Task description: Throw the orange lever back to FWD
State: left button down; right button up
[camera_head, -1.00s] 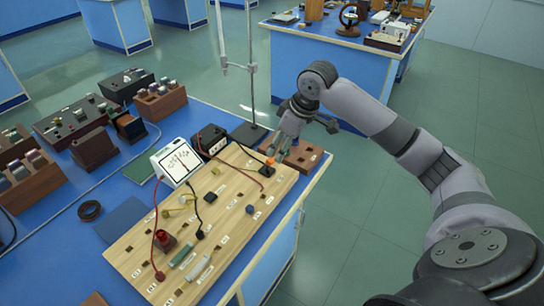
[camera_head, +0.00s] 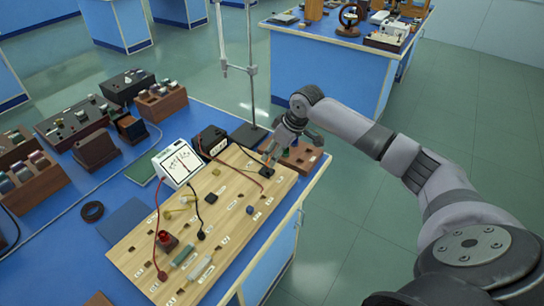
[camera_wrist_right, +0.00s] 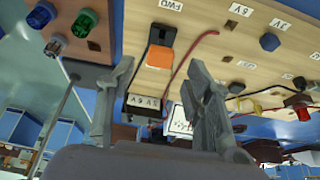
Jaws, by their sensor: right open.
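The orange lever (camera_wrist_right: 160,57) stands in a black slotted mount on the wooden board (camera_wrist_right: 215,40), seen in the right wrist view. The FWD label (camera_wrist_right: 172,5) is upside down at the top, beyond the slot. My right gripper (camera_wrist_right: 158,80) is open, its two fingers on either side of the lever in the picture; I cannot tell whether either touches it. In the head view, my right gripper (camera_head: 290,145) is over the far right end of the board and hides most of the lever. My left gripper is not in view.
A white needle meter (camera_head: 178,163) and a black battery box (camera_head: 210,141) stand behind the board. A brown block (camera_head: 303,157) with coloured knobs is close to my right gripper. A metal stand (camera_head: 250,80) rises just behind. A red wire (camera_wrist_right: 195,50) runs beside the lever.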

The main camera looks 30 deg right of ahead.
jog(key=shift+x, duration=1.9)
jog(key=shift+c, duration=0.4)
grip_shut()
